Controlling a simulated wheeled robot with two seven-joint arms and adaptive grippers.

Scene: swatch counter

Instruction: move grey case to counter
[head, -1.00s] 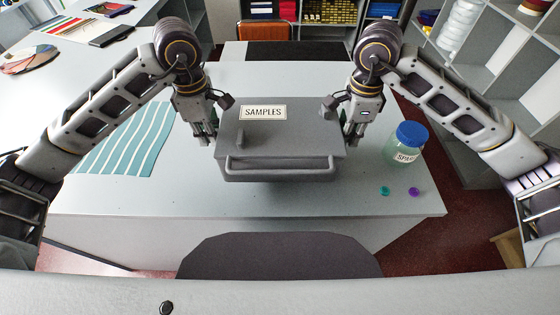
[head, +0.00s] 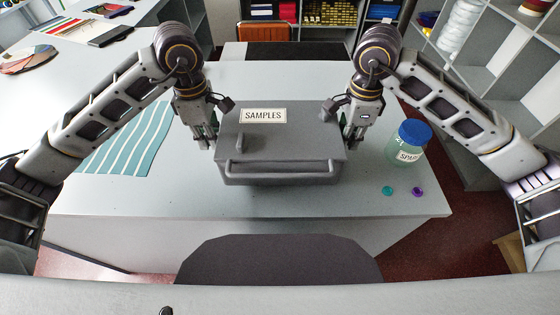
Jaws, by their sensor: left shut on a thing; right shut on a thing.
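The grey case (head: 285,140) has a SAMPLES label on its lid and a handle bar along its front. It is over the middle of the pale counter (head: 250,204); I cannot tell whether its underside touches the top. My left gripper (head: 210,138) is shut on the case's left side. My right gripper (head: 349,140) is shut on its right side. The fingertips are partly hidden by the case.
A blue-lidded jar (head: 410,145) stands right of the case, near a teal button (head: 387,190) and a purple button (head: 417,192). Striped teal cloth (head: 130,140) lies at left. A dark chair back (head: 280,260) is in front. Counter in front of the case is clear.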

